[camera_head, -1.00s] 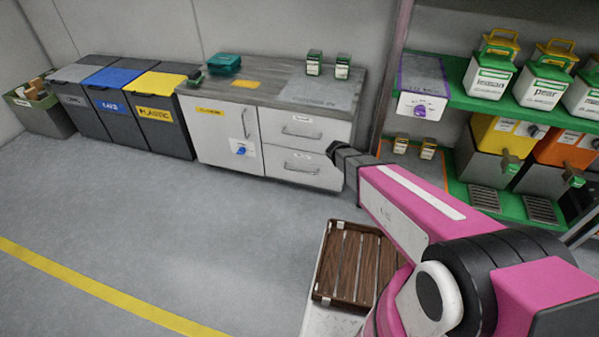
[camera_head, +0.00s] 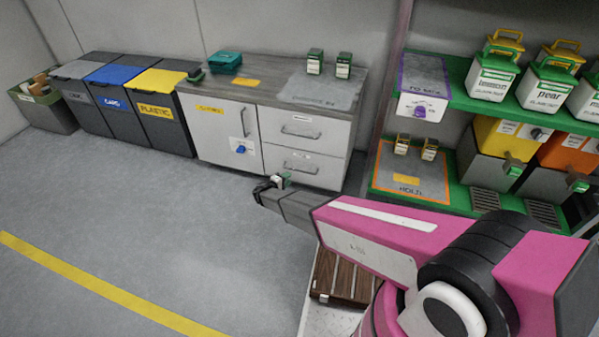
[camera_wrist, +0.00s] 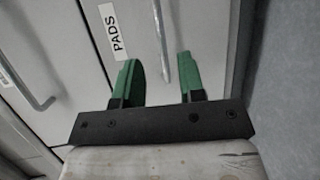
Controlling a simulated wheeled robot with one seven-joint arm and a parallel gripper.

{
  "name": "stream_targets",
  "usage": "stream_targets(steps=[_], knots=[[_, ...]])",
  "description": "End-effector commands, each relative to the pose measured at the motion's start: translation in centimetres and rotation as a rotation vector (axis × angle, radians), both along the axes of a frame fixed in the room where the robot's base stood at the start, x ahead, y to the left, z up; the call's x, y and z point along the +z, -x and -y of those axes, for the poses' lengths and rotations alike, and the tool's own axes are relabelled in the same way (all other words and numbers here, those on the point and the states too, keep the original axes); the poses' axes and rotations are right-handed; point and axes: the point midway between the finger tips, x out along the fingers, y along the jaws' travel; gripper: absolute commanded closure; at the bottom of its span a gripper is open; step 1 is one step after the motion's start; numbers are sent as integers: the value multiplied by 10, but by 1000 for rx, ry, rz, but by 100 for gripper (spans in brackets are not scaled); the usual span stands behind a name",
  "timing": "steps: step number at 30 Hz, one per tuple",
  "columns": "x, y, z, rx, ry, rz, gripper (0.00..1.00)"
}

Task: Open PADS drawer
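The PADS drawer (camera_wrist: 135,50) is shut and fills the middle of the wrist view, with its PADS label (camera_wrist: 114,33) and bar handle (camera_wrist: 162,42). In the head view it appears to be the lower drawer (camera_head: 315,172) of the grey cabinet; its label is too small to read there. My gripper (camera_wrist: 158,80) has two green fingers, spread apart and empty. The handle lies ahead of the gap between the fingertips, nearer the right finger, with no visible contact. In the head view my gripper (camera_head: 279,181) is low in front of the cabinet.
A second handle (camera_wrist: 38,92) is on the neighbouring drawer, the upper drawer (camera_head: 302,126) in the head view. A cabinet door (camera_head: 222,135) is on the left. A shelf rack (camera_head: 460,197) stands right. Floor (camera_head: 150,220) in front and left is clear.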

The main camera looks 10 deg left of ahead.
Motion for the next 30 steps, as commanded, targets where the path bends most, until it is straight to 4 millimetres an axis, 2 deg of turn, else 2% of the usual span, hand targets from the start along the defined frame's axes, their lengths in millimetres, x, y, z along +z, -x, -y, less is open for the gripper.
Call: stream_targets(steps=[9,15,21,30], knots=[[-11,-48,25,-4,-1,-1,63],[-16,-74,38,-2,0,-2,63],[-18,-86,45,-3,-1,-1,63],[-18,-87,46,-2,0,-2,63]])
